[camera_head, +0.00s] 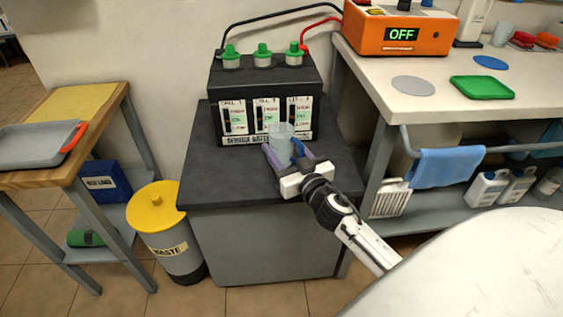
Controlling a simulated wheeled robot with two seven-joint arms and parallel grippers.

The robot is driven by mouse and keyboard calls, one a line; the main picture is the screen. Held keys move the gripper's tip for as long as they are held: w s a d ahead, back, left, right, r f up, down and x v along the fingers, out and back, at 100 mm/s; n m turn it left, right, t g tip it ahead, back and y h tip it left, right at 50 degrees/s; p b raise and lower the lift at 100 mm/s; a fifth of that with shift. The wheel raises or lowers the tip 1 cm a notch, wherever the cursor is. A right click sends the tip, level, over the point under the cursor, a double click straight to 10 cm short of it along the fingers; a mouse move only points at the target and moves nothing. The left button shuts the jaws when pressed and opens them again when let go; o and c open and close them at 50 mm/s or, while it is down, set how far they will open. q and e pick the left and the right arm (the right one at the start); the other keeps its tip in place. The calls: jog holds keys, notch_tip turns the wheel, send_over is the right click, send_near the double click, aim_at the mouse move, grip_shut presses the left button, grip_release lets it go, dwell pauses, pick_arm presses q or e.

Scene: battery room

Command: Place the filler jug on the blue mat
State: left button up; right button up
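The filler jug (281,136) is a small translucent grey-blue vessel with a blue handle. It is at the front of the dark cabinet top, just before the battery. My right gripper (285,152) comes in from the lower right. Its fingers are spread apart, one on each side of the jug's near part and handle; I cannot make out firm contact. The fingers partly hide the jug's lower part. The blue mat (490,62) is a flat round disc on the pale bench at the upper right, with nothing on it. My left gripper is not in view.
The black battery (264,97) with green caps and cables stands behind the jug. On the bench are a grey disc (414,86), a green tray (482,88) and an orange charger (398,32) reading OFF. A blue cloth (445,167) hangs on the bench rail. A yellow-lidded waste bin (157,207) stands left.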

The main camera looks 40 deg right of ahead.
aim_at(287, 163)
jog(key=shift+f+b, duration=0.8)
jog(key=shift+f, duration=0.85)
jog(key=o, duration=1.1)
jog(key=shift+c, duration=0.2)
jog(key=shift+r, duration=0.1)
